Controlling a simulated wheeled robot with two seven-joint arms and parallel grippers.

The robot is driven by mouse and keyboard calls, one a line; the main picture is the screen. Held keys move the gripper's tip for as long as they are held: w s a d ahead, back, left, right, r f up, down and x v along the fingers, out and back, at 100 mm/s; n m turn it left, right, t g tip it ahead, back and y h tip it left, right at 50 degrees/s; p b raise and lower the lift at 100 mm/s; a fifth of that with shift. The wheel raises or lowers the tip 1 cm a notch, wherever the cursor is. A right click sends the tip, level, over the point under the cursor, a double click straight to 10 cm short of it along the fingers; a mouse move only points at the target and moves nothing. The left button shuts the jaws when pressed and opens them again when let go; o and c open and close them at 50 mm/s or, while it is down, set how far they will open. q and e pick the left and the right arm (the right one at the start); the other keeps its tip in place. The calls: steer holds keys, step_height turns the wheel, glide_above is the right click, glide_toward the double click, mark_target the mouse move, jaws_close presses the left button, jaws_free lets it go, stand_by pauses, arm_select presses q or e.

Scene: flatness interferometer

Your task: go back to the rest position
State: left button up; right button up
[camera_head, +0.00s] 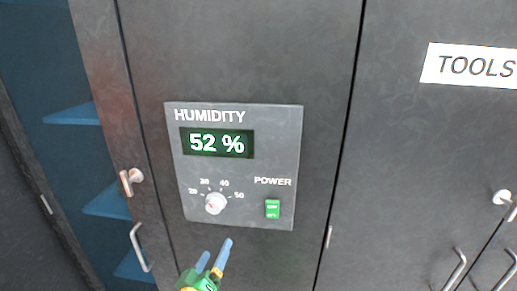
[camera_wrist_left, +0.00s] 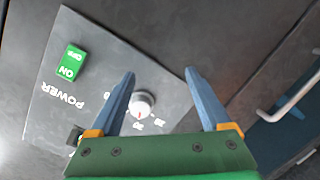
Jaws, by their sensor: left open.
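My left gripper (camera_head: 214,256) shows at the bottom of the head view, below the humidity panel (camera_head: 285,170). Its two blue fingers are apart and nothing is between them. In the left wrist view the gripper (camera_wrist_left: 158,88) is open in front of the panel (camera_wrist_left: 110,60), with the white knob (camera_wrist_left: 142,103) showing between the fingers. I cannot tell how far the fingers are from the panel. My right gripper is in neither view.
The panel carries a display (camera_head: 217,142) reading 52 %, a dial knob (camera_head: 215,203) and a green power switch (camera_head: 272,209). Dark cabinet doors with metal handles (camera_head: 141,247) surround it. Blue shelves (camera_head: 72,114) show at left, a TOOLS label (camera_head: 470,66) at right.

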arm_select(q)
steer(key=s+d+f+m+g, duration=0.15)
steer(key=s+f+g, duration=0.3)
steer(key=f, duration=0.85)
steer(key=s+f+m+g, duration=0.3)
steer(key=s+f, duration=0.3)
steer(key=f, duration=0.7)
steer(key=s+a+f+m+g, duration=0.1)
steer(key=s+a+f+g, duration=0.1)
steer(key=s+f, duration=0.3)
steer(key=s+a+f+m+g, duration=0.2)
steer(key=s+f, duration=0.3)
steer(key=s, duration=0.9)
steer(key=s+a+f+m+g+y, duration=0.1)
steer(key=s+a+f+m+g, duration=0.1)
steer(key=s+f, duration=0.3)
steer(key=s+g, duration=0.1)
steer(key=s, duration=0.3)
steer(key=shift+s+f, duration=0.25)
steer(key=shift+s, duration=0.1)
steer(key=shift+g, duration=0.25)
